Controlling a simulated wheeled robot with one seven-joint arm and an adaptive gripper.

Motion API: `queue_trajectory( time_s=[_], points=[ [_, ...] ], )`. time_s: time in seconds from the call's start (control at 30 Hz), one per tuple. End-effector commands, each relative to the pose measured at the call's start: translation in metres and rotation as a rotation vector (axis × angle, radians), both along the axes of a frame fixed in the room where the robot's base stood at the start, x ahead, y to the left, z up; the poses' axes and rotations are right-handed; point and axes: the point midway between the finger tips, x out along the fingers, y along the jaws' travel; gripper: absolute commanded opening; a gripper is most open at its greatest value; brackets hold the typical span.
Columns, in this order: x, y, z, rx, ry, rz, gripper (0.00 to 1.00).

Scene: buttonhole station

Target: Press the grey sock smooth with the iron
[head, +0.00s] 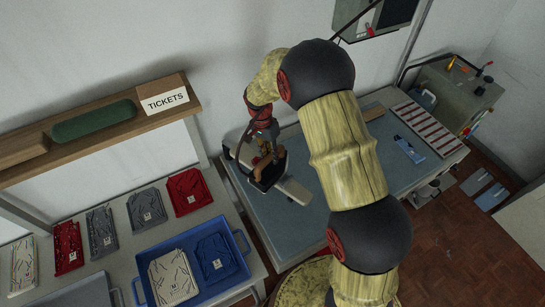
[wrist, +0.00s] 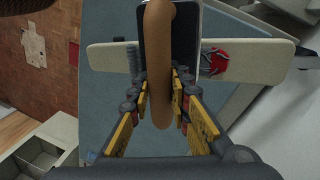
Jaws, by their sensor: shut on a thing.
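My gripper (wrist: 160,98) is shut on the tan handle of the iron (wrist: 158,50). The iron's dark body shows behind the handle and covers the middle of a narrow cream board (wrist: 265,62). In the head view my gripper (head: 264,150) and the iron (head: 266,180) are over the left part of the blue-topped table, at the cream board (head: 295,190). I cannot tell whether the iron touches the board. A small red thing with grey on it (wrist: 214,62) lies on the board, right of the iron in the wrist view.
The blue-topped table (head: 262,222) has free room in front of the board. A striped cloth (head: 428,128) and a light blue item (head: 409,150) lie at its right. Folded garments and a blue tray (head: 137,290) are at left. A shelf (head: 95,139) juts above them.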

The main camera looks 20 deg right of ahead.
Motion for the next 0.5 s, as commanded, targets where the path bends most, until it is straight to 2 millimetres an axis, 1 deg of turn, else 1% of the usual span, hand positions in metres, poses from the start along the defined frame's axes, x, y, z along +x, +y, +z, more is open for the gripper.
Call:
queue_trajectory(
  time_s=[0.5],
  points=[
    [0.0106,0.0068,0.0008,0.001,-0.003,0.000,0.00]
  ],
)
